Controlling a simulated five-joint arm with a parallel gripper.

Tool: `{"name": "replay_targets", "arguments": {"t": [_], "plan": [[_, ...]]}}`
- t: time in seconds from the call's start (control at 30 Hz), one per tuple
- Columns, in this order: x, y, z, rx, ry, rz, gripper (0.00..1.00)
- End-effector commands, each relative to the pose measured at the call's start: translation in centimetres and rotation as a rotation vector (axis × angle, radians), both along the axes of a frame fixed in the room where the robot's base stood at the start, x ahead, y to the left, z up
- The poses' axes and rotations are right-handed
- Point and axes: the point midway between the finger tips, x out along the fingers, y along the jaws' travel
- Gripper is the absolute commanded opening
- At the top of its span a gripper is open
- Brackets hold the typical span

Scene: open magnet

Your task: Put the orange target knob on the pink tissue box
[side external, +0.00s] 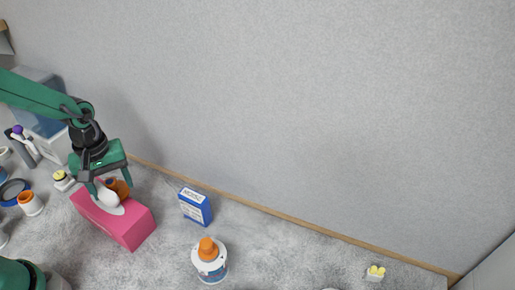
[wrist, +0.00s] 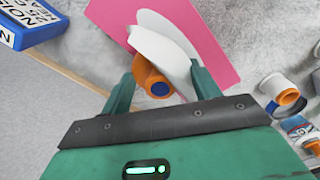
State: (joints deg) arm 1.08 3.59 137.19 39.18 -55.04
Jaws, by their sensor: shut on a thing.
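The orange target knob (side external: 121,188) is between the fingers of my gripper (side external: 110,184), over the pink tissue box (side external: 128,228). In the wrist view the orange knob (wrist: 150,74) lies tilted, its blue end towards the camera. It touches or nearly touches the left finger of my gripper (wrist: 163,72). The white tissue (wrist: 165,45) stands up from the pink box (wrist: 225,65) and fills the space between the knob and the right finger. I cannot tell whether the knob rests on the box.
A blue-and-white box (side external: 195,207) stands right of the pink box. A white bottle with an orange cap (side external: 209,262) is in front. A white container with an orange rim (side external: 30,203) and other items crowd the left. The wall runs behind; the carpet at right is mostly free.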

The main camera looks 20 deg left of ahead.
Motion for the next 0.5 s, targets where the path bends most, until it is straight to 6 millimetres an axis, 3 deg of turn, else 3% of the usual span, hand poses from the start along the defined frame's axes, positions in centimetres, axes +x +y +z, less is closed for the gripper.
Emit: {"name": "replay_targets", "arguments": {"t": [0.07, 0.1, 0.17, 0.5], "plan": [[-0.02, 0.00, -0.20, 0.000, 0.001, 0.000, 0.38], [-0.02, 0.00, -0.16, 0.000, 0.001, 0.000, 0.69], [-0.02, 0.00, -0.15, 0.001, 0.001, 0.000, 0.81], [-0.01, 0.01, -0.09, 0.000, 0.000, 0.000, 0.83]]}}
